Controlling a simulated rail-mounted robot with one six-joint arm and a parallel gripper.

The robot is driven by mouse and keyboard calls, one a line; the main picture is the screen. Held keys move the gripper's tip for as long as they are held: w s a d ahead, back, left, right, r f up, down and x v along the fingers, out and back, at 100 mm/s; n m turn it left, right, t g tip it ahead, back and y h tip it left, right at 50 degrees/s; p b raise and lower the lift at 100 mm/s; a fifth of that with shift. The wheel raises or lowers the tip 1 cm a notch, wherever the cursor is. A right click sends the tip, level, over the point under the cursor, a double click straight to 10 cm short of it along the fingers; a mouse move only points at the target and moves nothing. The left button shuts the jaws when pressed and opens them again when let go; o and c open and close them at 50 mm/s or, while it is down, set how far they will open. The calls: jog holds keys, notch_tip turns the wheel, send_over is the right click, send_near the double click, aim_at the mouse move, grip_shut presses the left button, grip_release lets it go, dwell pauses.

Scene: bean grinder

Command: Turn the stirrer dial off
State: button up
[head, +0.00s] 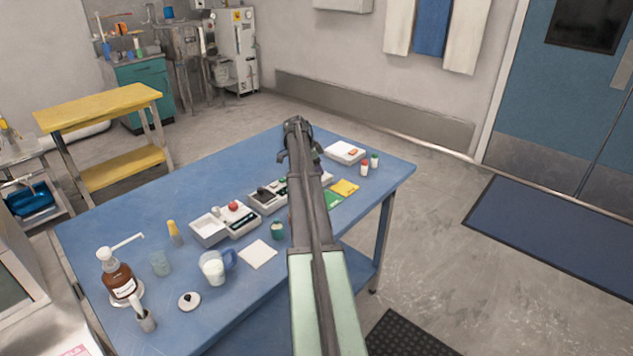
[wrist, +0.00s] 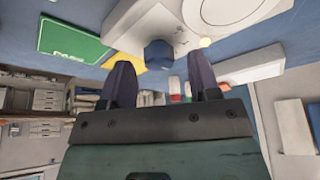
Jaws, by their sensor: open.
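In the wrist view a dark blue faceted dial (wrist: 158,54) sticks out from the edge of a white device (wrist: 140,18). The device carries a pale round plate (wrist: 225,12), which looks like a stirrer top. My gripper (wrist: 160,64) is open, with one dark finger on each side of the dial in the picture. I cannot tell whether either finger touches it or how deep the dial sits between them. In the head view my arm covers the dial and most of this device.
A green card (head: 333,198) and a yellow card (head: 345,187) lie beside my arm on the blue table (head: 210,175). Small bottles (head: 365,168) stand at the right. A device with a red button (head: 238,220), a beaker (head: 213,268) and a brown bottle (head: 118,280) stand at the left.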

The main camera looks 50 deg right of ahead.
jog(key=shift+s+d+f, duration=0.15)
jog(key=shift+f, duration=0.4)
jog(key=shift+r, duration=0.2)
jog(key=shift+c, duration=0.4)
jog(key=c, duration=0.8)
